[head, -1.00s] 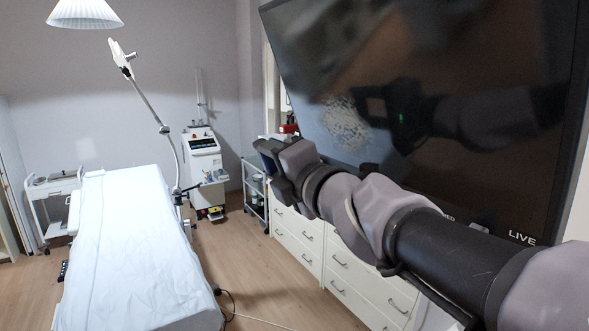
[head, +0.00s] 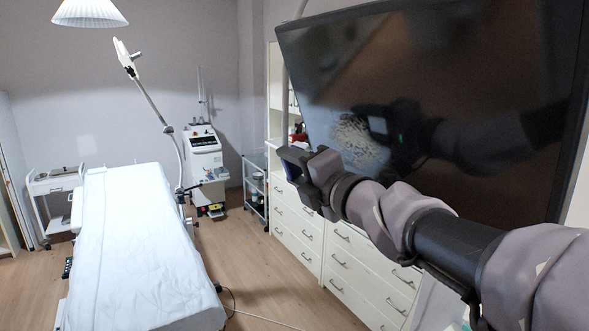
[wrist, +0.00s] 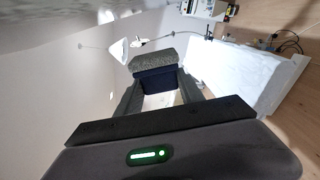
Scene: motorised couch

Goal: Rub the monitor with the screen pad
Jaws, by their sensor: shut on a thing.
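The monitor (head: 480,85) is a large dark glossy screen at the upper right of the head view, tilted in the picture. A pale speckled smudge patch (head: 352,146) shows on its lower left part, beside the dark reflection of my arm. My gripper (head: 297,168) is in front of the screen's lower left corner. It is shut on the screen pad (wrist: 157,80), a dark navy block with a grey speckled part at its far side in the wrist view. In the head view the pad is mostly hidden by the fingers. I cannot tell whether it touches the screen.
White drawer cabinets (head: 345,262) stand below the monitor. A couch (head: 135,245) with a white sheet is at the left. Behind it are a white machine (head: 207,165) and a trolley (head: 255,188). Open wooden floor lies between couch and cabinets.

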